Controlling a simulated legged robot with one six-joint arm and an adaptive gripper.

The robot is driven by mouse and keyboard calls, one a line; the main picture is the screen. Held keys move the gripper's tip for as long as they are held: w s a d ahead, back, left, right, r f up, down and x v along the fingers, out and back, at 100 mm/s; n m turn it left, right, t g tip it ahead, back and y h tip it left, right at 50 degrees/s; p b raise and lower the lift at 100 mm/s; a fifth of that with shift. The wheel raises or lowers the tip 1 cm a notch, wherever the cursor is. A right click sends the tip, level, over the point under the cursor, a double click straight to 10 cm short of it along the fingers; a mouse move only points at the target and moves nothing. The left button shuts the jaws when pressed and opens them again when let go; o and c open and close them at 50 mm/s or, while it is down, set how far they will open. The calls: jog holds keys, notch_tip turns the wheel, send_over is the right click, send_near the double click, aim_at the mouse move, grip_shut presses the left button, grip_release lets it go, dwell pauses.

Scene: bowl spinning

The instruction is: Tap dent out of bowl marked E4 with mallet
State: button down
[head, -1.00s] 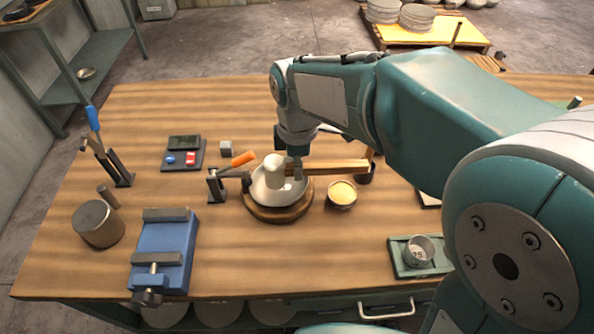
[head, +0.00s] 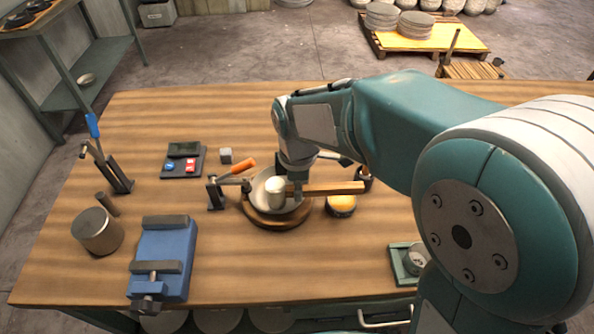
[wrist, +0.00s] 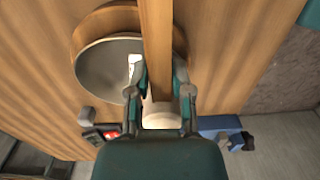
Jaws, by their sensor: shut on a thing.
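My gripper (head: 297,190) is shut on the wooden handle (head: 335,188) of the mallet, close behind its pale head (head: 276,191). The handle points right in the head view, and the head is over the bowl. The grey-white bowl (head: 261,183) sits on a round wooden base (head: 279,223), with a toggle clamp (head: 215,192) at its left rim. In the wrist view, the handle (wrist: 157,40) runs between my fingers and crosses in front of the bowl (wrist: 103,72). A small white patch shows by the fingers, too small to read. Contact between mallet and bowl and the dent cannot be made out.
A small dish with yellow contents (head: 341,206) stands just right of the base, partly under the handle. A blue vise (head: 162,256) and a metal cylinder (head: 97,231) stand left. A panel with red and blue buttons (head: 183,161) lies behind. The front middle of the bench is clear.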

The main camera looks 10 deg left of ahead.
jog(key=shift+r, duration=2.5)
